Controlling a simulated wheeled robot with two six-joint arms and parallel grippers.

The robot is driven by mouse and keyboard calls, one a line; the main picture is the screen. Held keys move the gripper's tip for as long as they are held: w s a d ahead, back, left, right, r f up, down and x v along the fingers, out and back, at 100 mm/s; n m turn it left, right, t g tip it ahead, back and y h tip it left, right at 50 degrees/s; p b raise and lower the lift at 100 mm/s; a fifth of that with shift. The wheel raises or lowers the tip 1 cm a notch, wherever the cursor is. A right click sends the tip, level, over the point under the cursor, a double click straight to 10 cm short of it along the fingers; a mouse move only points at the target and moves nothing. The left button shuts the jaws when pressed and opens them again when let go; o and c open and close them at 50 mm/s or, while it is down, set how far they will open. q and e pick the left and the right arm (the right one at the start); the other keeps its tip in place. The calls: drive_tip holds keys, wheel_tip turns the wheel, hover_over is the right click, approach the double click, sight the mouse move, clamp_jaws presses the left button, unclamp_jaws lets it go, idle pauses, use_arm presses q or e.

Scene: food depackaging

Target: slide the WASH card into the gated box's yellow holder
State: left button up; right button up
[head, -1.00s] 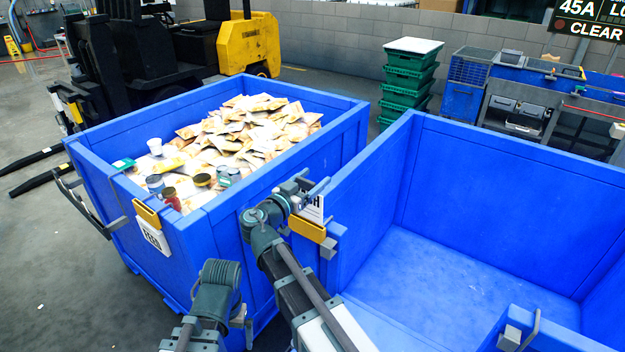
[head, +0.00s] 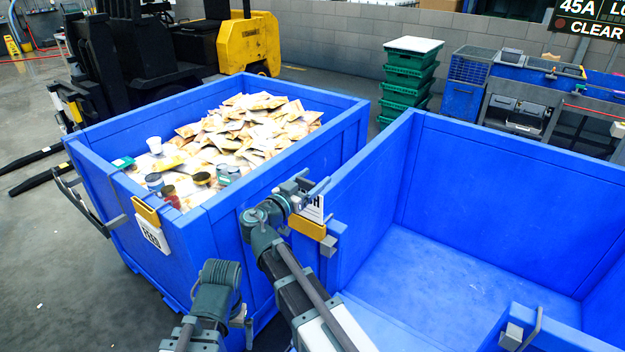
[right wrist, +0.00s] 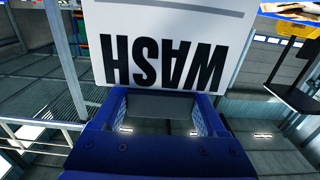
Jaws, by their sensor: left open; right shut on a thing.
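The white WASH card (head: 314,208) is upright in my right gripper (head: 305,187), which is shut on its upper part. The right wrist view shows the card (right wrist: 172,45) large, its black letters upside down, between the blue fingers. The yellow holder (head: 307,229) is on the near left corner of the blue gated box (head: 480,147). The card's lower edge meets the holder's top line in the head view; I cannot tell whether it is inside the slot. My left gripper (head: 242,322) is open and empty, low beside the left box, partly hidden by its own arm.
A second blue box (head: 200,290) on the left holds beige packets (head: 245,125) and several cans and cups. Its front has another yellow holder (head: 146,211) with a white card (head: 153,236). The gated box is empty inside. Green crates (head: 409,75) stand behind.

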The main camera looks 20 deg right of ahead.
use_arm(q)
drive_tip(key=shift+f+b, duration=2.75)
drive_tip(key=shift+f, duration=0.1)
use_arm(e)
drive_tip(key=shift+f, duration=2.85)
drive_tip(key=o, duration=1.3)
use_arm(q)
drive_tip(key=shift+a, duration=0.1)
use_arm(e)
drive_tip(key=shift+s, duration=0.1)
